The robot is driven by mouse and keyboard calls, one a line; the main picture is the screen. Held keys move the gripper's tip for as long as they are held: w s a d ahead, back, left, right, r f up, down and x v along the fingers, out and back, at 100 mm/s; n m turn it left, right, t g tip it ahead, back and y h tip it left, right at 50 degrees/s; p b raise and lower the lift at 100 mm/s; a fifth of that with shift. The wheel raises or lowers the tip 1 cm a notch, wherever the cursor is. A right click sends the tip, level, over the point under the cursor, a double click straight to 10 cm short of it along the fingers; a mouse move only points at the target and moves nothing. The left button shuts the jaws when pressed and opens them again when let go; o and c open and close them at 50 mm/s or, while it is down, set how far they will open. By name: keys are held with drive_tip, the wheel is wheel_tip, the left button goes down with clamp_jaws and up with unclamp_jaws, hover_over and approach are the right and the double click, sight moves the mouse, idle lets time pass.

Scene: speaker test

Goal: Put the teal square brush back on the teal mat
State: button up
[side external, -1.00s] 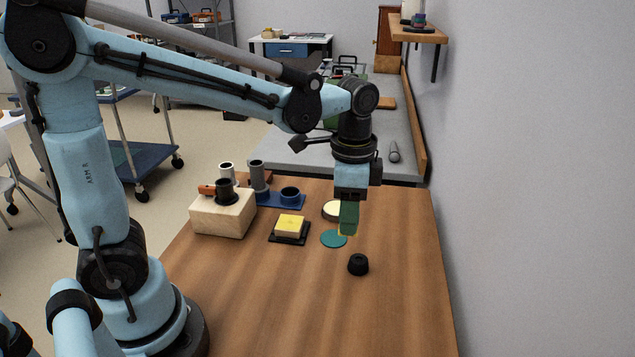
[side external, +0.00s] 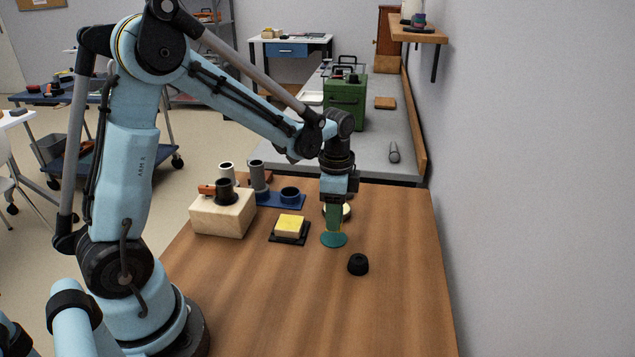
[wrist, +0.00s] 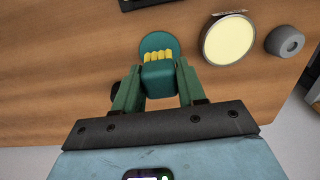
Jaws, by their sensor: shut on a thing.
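The teal square brush (wrist: 160,80) with a row of yellow bristles (wrist: 158,56) is between the fingers of my gripper (wrist: 158,78) in the wrist view. My gripper is shut on it. The round teal mat (wrist: 157,40) shows just beyond the bristles there. In the side view my gripper (side external: 333,228) points down over the teal mat (side external: 333,241), close above it. The brush is mostly hidden by the green fingers in that view. I cannot tell whether it touches the mat.
A black knob-like piece (side external: 358,264) stands in front of the mat to the right. A cream-topped disc (side external: 345,211) is close behind my gripper. A yellow block on a black tray (side external: 290,241) and a pale wooden block (side external: 222,215) are left. The front table (side external: 320,310) is clear.

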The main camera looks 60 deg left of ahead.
drive_tip(key=shift+f, duration=1.4)
drive_tip(key=o, duration=1)
drive_tip(key=shift+f, duration=0.1)
